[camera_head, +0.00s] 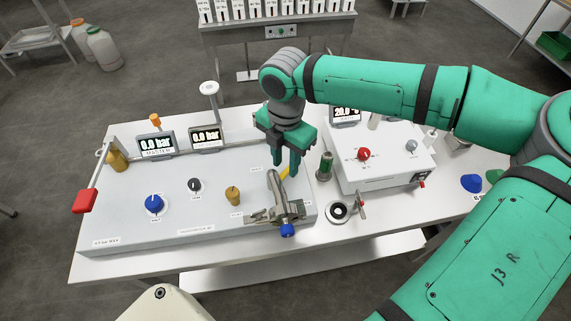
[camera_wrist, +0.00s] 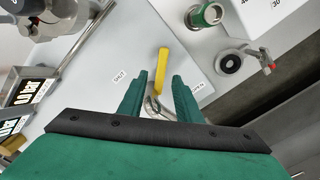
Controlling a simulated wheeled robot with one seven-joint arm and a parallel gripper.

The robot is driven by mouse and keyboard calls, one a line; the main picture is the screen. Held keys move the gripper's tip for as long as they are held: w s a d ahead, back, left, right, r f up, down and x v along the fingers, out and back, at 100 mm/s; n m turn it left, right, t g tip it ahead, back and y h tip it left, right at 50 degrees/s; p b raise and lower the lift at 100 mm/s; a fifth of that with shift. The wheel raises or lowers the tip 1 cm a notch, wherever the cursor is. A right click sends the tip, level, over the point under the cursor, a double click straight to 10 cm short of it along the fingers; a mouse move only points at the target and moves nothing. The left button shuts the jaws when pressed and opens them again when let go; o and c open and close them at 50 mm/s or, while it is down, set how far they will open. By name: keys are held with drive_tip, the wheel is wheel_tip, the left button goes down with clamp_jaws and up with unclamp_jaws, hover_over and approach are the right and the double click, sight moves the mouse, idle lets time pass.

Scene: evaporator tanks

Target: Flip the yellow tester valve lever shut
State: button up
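The yellow tester valve lever (camera_wrist: 163,68) is a slim bar on the pale panel in the wrist view. A SHUT label (camera_wrist: 119,76) lies to its left and an OPEN label (camera_wrist: 203,88) to its right. My gripper (camera_wrist: 160,76) is open, with one green finger on each side of the lever and a gap to both. The lever's lower end, by a metal fitting, is partly hidden between the fingers. In the head view my gripper (camera_head: 286,171) points down at the panel's right part, and only a bit of the lever (camera_head: 285,173) shows beside a finger.
A metal clamp fitting (camera_head: 276,210) with a blue knob stands just in front of my gripper. A green-banded cylinder (camera_head: 325,166) and a white box with a red knob (camera_head: 364,154) stand to the right. Two 0.0 bar displays are behind on the left.

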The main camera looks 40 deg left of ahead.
drive_tip(key=shift+f, duration=0.85)
clamp_jaws()
